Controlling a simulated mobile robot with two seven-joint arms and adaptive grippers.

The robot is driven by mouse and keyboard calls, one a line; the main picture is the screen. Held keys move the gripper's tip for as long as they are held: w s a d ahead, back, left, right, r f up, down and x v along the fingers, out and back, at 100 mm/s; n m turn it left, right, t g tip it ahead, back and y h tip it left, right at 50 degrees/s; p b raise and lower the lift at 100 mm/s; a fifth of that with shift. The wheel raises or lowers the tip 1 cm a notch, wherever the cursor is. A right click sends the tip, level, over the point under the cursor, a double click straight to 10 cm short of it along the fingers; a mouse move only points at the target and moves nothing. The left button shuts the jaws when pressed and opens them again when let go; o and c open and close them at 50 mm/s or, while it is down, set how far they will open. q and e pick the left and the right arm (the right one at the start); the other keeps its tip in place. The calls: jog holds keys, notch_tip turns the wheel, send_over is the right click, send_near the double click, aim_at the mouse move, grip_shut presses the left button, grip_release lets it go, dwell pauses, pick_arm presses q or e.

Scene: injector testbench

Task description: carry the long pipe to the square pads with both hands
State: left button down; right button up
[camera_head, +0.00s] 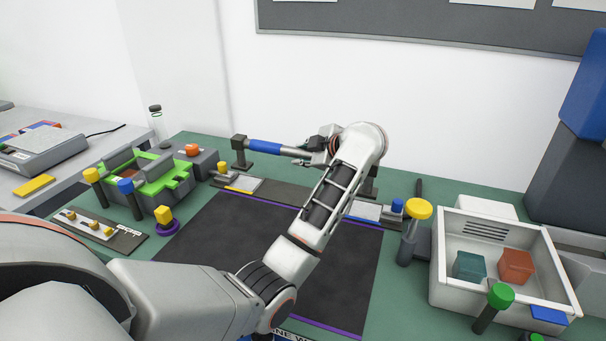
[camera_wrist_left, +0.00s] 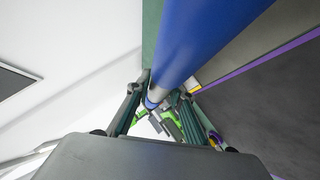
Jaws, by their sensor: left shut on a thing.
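The long pipe (camera_head: 266,147), blue with pale metal sections, lies across the back of the bench in the head view. Its left end is at a dark stand (camera_head: 240,158); its right part is hidden behind my left arm. My left gripper (camera_head: 316,150) is shut on the pipe. In the left wrist view, the pipe (camera_wrist_left: 200,40) runs between the fingers of my left gripper (camera_wrist_left: 160,92). Two pale square pads lie below it: a left pad (camera_head: 243,184) with a yellow edge, and a right pad (camera_head: 365,210) with a blue edge, partly hidden. My right gripper is out of view.
A dark mat (camera_head: 215,240) with purple edging covers the middle. A green fixture (camera_head: 150,185) and a purple-based yellow knob (camera_head: 165,217) stand left. A yellow-capped post (camera_head: 418,212) and a white bin (camera_head: 447,265) with two blocks stand right. A second stand (camera_head: 369,184) is partly hidden.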

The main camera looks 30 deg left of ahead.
pick_arm(q)
notch_tip(320, 180, down, 5)
jog(key=shift+f+b, duration=0.1)
jog(key=shift+b, duration=0.65)
jog(key=shift+f, duration=0.15)
jog(key=c, duration=2.2)
grip_release()
jog(key=shift+f, duration=0.1)
jog(key=o, duration=0.4)
